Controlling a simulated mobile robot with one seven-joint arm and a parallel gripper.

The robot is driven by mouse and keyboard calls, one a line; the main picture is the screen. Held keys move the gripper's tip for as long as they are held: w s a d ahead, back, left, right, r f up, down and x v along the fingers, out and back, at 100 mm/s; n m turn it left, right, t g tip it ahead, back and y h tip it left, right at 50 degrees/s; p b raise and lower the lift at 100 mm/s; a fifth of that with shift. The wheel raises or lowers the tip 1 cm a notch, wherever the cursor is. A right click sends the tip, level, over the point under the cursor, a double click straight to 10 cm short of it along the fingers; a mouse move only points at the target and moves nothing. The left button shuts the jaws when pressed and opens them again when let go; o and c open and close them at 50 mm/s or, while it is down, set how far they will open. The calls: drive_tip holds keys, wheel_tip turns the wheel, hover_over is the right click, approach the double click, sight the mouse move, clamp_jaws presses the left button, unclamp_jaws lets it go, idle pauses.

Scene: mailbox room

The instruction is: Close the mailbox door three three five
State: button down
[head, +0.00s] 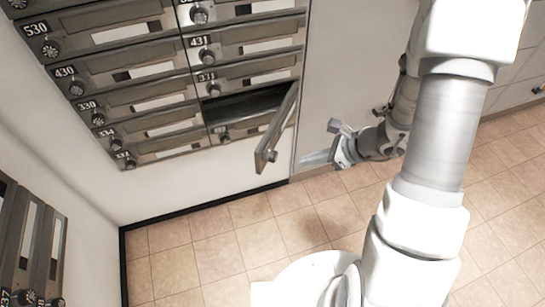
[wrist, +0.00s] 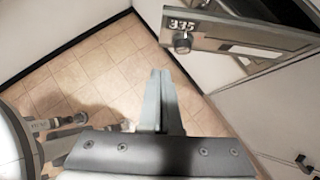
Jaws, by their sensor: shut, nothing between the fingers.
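The mailbox door three three five stands open in the head view (head: 279,128), swung out from the lower right of the mailbox bank. In the wrist view it is at the upper right (wrist: 225,38), with its 335 label and round lock facing me. Behind it in the head view is the dark open compartment (head: 246,105). My gripper (head: 314,158) is to the right of the door, apart from it and near the wall. In the wrist view my gripper's fingers (wrist: 160,76) are together, with nothing between them, below and left of the door.
The mailbox bank (head: 140,58) fills the upper left, its other visible doors closed. More mailboxes (head: 30,245) stand at the lower left. A plain wall panel (head: 340,60) is right of the bank. The tiled floor (head: 215,240) looks clear below the door.

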drive_tip(key=b, duration=0.2)
approach(261, 164)
wheel_tip(261, 164, down, 5)
drive_tip(key=a, duration=0.2)
drive_tip(key=shift+w+a+r, duration=0.25)
drive_tip(key=shift+w+a, duration=0.6)
drive_tip(key=shift+a+b, duration=0.15)
drive_tip(key=shift+b, duration=0.15)
